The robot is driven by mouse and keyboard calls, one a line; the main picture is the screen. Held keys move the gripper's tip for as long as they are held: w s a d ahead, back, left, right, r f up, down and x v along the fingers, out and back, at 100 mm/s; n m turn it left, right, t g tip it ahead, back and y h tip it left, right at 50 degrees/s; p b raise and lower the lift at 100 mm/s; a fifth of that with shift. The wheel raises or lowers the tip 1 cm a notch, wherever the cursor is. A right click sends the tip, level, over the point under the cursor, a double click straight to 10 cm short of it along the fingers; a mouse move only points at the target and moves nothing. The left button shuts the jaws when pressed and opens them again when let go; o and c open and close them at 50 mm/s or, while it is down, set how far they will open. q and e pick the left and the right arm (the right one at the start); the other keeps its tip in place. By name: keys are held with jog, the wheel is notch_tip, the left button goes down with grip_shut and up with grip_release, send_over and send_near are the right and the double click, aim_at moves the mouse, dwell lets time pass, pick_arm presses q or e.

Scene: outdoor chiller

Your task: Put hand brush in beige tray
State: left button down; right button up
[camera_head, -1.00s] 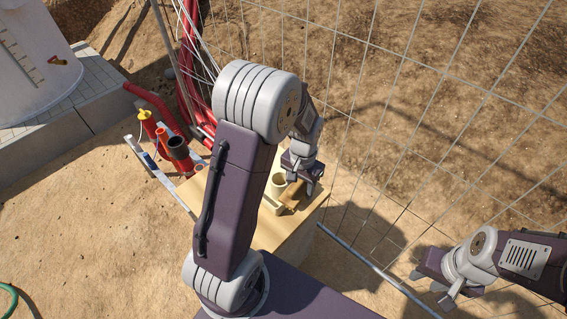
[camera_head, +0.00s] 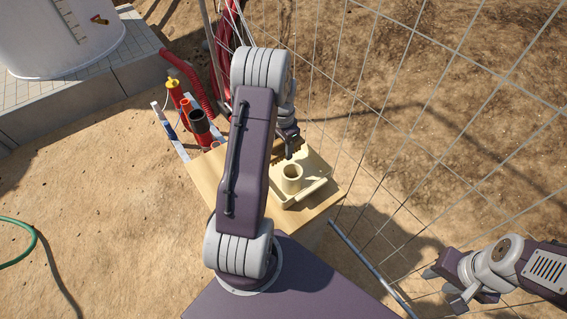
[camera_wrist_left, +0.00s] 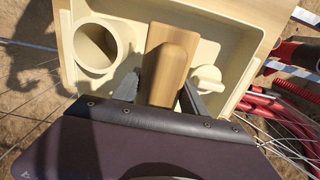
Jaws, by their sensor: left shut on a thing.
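The beige tray (camera_head: 322,186) stands on a wooden board, with a cream cup (camera_head: 291,178) in it. My left gripper (camera_head: 288,143) is at the tray's far side, behind the cup. It is shut on the hand brush (camera_head: 297,151), whose brown part shows below the fingers. In the left wrist view the brush's wooden handle (camera_wrist_left: 170,62) is between the two fingers, over the tray (camera_wrist_left: 228,42) and beside the cup (camera_wrist_left: 97,45). Whether the brush touches the tray cannot be told. My right gripper (camera_head: 447,290) is open and empty, far to the right.
A wire mesh fence (camera_head: 400,130) rises behind and right of the board (camera_head: 208,172). Red and black pipe pieces (camera_head: 199,122) and a red hose (camera_head: 190,75) are at the left. A cream piece (camera_wrist_left: 207,80) lies in the tray by the handle. Bare sand is left.

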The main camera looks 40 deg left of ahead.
aim_at(283, 153)
pick_arm(q)
notch_tip(283, 153, down, 3)
jog(key=shift+w+a+f, duration=0.1)
jog(key=shift+f, duration=0.05)
notch_tip(283, 153, down, 3)
jog(key=shift+r, duration=0.1)
jog(key=shift+f, duration=0.45)
jog(key=c, duration=0.6)
grip_release()
jog(key=shift+f, duration=0.1)
